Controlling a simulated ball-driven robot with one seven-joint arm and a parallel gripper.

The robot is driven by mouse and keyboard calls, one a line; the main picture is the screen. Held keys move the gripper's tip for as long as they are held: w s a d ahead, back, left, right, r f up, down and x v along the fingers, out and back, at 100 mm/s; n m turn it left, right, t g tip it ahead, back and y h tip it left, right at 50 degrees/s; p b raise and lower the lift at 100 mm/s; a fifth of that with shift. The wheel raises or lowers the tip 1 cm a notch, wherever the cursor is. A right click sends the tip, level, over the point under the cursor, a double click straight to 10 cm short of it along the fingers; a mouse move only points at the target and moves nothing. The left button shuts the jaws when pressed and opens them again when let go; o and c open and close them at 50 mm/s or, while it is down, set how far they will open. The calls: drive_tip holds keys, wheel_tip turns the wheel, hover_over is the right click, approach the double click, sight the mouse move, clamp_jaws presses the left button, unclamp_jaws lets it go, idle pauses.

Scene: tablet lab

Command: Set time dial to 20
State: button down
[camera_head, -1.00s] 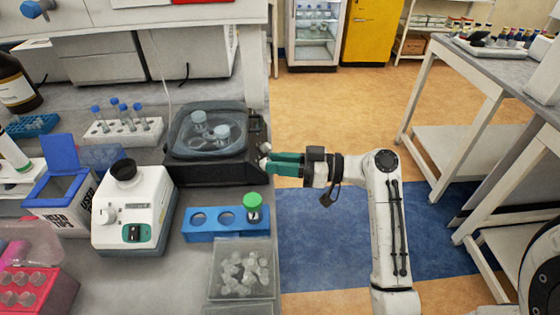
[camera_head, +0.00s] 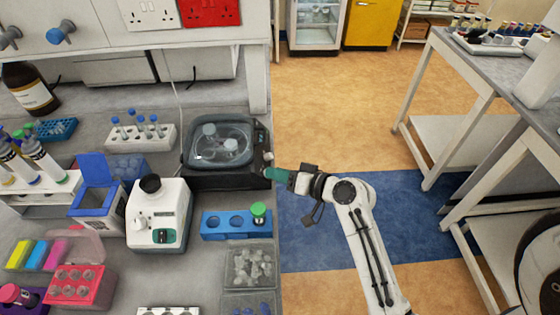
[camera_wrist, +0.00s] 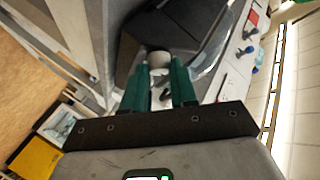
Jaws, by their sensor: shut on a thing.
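A black device with a clear domed lid (camera_head: 218,140) stands at the right edge of the left bench. Small pale knobs sit on its right side; one pale dial (camera_head: 268,157) shows just above my gripper. My gripper (camera_head: 268,174) reaches that side from the right with green fingers. In the wrist view, my gripper (camera_wrist: 159,70) is shut on a round pale dial (camera_wrist: 159,58), with one finger on each side of it. The dial's markings and setting are too small to read, and the fingers hide part of the device's side.
A blue rack (camera_head: 222,236) with a green-capped vial (camera_head: 259,211) stands in front of the device. A white instrument (camera_head: 156,228) is at its front left and a white tube rack (camera_head: 155,137) at its left. Open floor lies right of the bench.

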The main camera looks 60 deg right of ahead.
drive_tip(key=shift+r+m+g+h+p, duration=0.2)
drive_tip(key=shift+m+g+h+p, duration=0.3)
drive_tip(key=shift+m+p, duration=0.7)
drive_tip(key=shift+f, duration=0.1)
drive_tip(key=c, duration=0.9)
unclamp_jaws()
drive_tip(key=b+v, duration=0.2)
drive_tip(key=v, duration=0.8)
drive_tip(key=shift+s, duration=0.3)
drive_tip(key=shift+a, duration=0.15)
